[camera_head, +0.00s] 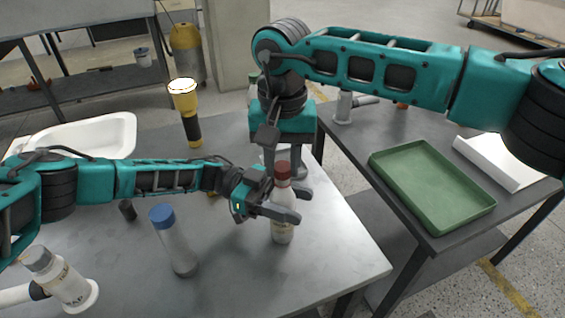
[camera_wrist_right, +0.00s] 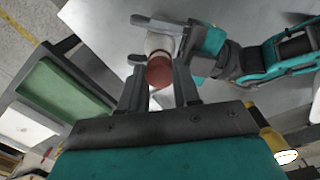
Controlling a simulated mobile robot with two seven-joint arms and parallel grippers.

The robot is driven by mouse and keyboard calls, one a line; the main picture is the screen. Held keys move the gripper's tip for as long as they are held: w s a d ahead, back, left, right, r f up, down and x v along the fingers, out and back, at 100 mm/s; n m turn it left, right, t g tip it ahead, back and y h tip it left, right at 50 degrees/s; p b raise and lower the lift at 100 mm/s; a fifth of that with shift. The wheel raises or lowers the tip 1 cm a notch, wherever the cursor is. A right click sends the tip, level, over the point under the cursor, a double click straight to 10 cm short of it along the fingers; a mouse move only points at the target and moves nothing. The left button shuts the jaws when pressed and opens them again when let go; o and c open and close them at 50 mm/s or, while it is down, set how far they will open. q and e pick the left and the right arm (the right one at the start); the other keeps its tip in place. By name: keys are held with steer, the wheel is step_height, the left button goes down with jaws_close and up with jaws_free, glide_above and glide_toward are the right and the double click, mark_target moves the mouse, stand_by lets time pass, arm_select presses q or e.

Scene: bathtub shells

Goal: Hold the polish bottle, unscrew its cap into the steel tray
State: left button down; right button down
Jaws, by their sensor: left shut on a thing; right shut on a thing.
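The polish bottle (camera_head: 282,232) stands upright near the right edge of the metal table, pale with a red-brown cap (camera_head: 283,172). My left gripper (camera_head: 296,205) reaches in from the left and is shut around its upper body. My right gripper (camera_head: 285,178) points down from above and is shut on the cap. In the right wrist view, the cap (camera_wrist_right: 160,73) sits between the right fingers (camera_wrist_right: 161,84), with the pale bottle (camera_wrist_right: 158,42) behind it. I cannot make out a steel tray in either view.
A blue-capped bottle (camera_head: 175,243) and a grey-capped bottle (camera_head: 65,280) are at the front left. A yellow-black flashlight (camera_head: 187,105) stands behind my left arm, near a white basin (camera_head: 90,133). A green tray (camera_head: 432,185) lies on the right table, across a gap.

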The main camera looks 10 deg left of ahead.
mark_target(283, 166)
steer(key=shift+r, duration=0.55)
steer(key=shift+r, duration=2)
arm_select(q)
steer(key=shift+c, duration=1.4)
jaws_free()
steer(key=shift+a, duration=0.1)
arm_select(e)
steer(key=shift+f, duration=0.1)
